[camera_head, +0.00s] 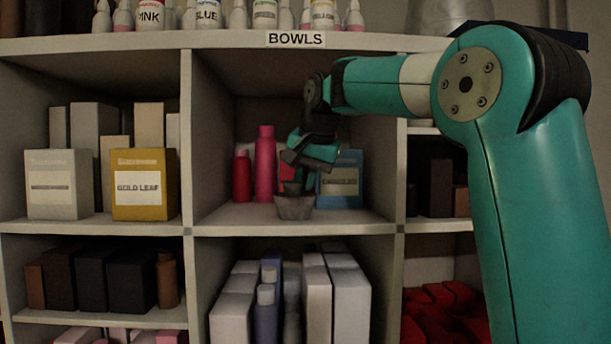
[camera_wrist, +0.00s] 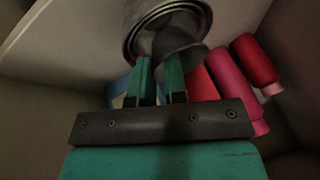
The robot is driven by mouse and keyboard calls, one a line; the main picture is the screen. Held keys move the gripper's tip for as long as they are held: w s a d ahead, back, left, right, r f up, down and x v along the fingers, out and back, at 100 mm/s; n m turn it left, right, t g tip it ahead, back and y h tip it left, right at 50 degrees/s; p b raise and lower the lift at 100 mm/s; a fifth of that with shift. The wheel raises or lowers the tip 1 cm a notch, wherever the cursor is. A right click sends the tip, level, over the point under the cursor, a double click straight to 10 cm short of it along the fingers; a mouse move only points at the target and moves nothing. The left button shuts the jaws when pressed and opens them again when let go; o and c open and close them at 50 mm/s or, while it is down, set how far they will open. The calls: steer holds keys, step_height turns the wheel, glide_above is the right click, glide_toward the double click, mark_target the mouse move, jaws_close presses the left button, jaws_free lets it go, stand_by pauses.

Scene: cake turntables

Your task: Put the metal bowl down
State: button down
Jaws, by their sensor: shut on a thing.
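The metal bowl (camera_head: 294,207) is small and grey and is in the compartment under the BOWLS label, near its front edge. It looks upright, at the level of the shelf floor. I cannot tell whether it rests on the floor or hangs just above it. My gripper (camera_head: 297,186) reaches down into the compartment from above and is shut on the bowl. In the wrist view the two green fingers of my gripper (camera_wrist: 160,78) point to the bowl's round rim (camera_wrist: 131,37). The exact contact is dark and partly hidden.
A pink bottle (camera_head: 265,163) and a red bottle (camera_head: 242,176) stand behind the bowl to the left. A blue box (camera_head: 343,182) stands behind to the right. Compartment walls flank both sides, and the BOWLS shelf board (camera_head: 230,42) is overhead. The floor (camera_head: 230,216) at front left is bare.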

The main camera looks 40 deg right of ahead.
steer(key=shift+f, duration=0.1)
steer(key=shift+f+b, duration=0.55)
steer(key=shift+f, duration=0.05)
steer(key=c, duration=1.4)
jaws_free()
steer(key=shift+c, duration=0.2)
steer(key=shift+f, duration=0.15)
steer(key=shift+s, duration=0.1)
